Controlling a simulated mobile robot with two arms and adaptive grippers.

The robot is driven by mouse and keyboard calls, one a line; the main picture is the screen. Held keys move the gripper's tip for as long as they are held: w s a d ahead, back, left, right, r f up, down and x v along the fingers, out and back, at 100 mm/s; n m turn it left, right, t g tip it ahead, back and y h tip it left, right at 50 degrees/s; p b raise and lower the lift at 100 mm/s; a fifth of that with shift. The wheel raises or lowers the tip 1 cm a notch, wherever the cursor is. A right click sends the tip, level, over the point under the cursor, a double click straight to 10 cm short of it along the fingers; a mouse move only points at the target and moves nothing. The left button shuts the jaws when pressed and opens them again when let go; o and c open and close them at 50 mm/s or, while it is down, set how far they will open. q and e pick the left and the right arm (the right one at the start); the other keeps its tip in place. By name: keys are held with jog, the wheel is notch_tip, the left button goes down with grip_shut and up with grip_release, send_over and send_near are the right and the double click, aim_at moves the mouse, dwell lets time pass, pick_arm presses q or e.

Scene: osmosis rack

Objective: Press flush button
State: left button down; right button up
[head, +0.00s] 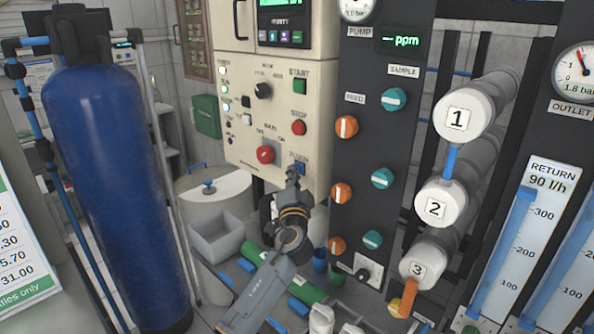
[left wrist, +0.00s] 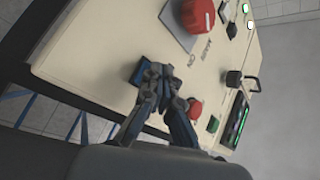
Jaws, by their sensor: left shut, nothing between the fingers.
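The blue flush button (head: 300,167) is at the lower right of the cream control panel (head: 235,163), under a small label that is hard to read. In the left wrist view the blue button (left wrist: 146,70) shows partly behind the fingertips. My left gripper (head: 292,179) reaches up from below, its tips at the button's lower edge in the head view. In the left wrist view the left gripper (left wrist: 162,74) is shut and empty, its tips overlapping the button's right side. I cannot tell whether they touch it. My right gripper does not show.
A red rotary switch (head: 265,154), a red stop button (head: 299,127) and a green start button (head: 299,86) are close by on the panel. A dark valve panel (head: 365,140) stands right of it. A blue tank (head: 105,190) stands at the left.

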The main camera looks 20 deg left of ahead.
pick_arm(q)
jog(key=shift+s, duration=0.1)
jog(key=shift+s+a, duration=0.3)
jog(key=shift+s, duration=0.45)
jog(key=shift+p, duration=0.3)
jog(key=s, duration=0.1)
jog(key=s+a+p, duration=0.1)
jog(key=s, duration=0.2)
jog(key=shift+s+a, duration=0.3)
jog(key=shift+s, duration=0.05)
jog(key=shift+f, duration=0.1)
